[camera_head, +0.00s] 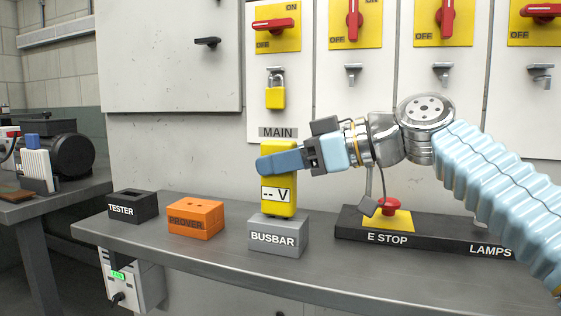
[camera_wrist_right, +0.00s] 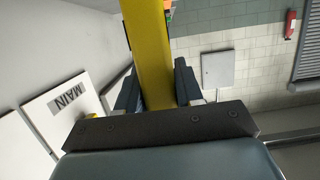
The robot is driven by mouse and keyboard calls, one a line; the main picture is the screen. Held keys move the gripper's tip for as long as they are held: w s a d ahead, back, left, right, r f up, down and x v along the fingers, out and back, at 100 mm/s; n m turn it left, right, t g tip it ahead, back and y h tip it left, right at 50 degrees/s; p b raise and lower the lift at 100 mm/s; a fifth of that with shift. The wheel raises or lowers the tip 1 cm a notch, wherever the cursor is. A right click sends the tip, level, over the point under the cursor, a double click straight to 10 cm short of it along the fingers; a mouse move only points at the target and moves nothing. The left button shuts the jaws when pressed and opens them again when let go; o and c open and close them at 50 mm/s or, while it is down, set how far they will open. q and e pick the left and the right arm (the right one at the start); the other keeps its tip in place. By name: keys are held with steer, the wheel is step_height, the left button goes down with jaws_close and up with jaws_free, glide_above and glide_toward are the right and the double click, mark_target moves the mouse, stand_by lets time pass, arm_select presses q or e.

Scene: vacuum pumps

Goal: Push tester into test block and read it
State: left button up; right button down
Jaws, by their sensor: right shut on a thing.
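The yellow tester (camera_head: 277,203) is upright with its lower end at the top of the grey BUSBAR block (camera_head: 278,238). I cannot tell how deep it sits. Its display reads "-- V". My right gripper (camera_head: 268,163) is shut on the tester's upper body. In the right wrist view the tester (camera_wrist_right: 150,55) stands between the two dark fingers (camera_wrist_right: 153,90). The orange PROVER block (camera_head: 195,217) and the black TESTER holder (camera_head: 133,207) stand left of the BUSBAR block. The holder looks empty. My left gripper is not in view.
The E STOP button (camera_head: 389,206) and its dark base stand right of the BUSBAR block. Red-handled switches (camera_head: 354,20) line the panel behind, with a padlock (camera_head: 275,92) under one. A motor (camera_head: 62,147) stands on the left bench. The front bench edge is clear.

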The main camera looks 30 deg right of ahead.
steer(key=shift+f+b, duration=0.3)
steer(key=shift+f, duration=0.05)
stand_by(0.7)
steer(key=c, duration=0.6)
jaws_free()
steer(key=shift+c, duration=0.2)
steer(key=v, duration=1.4)
steer(key=shift+p, duration=0.35)
steer(key=shift+w, duration=0.1)
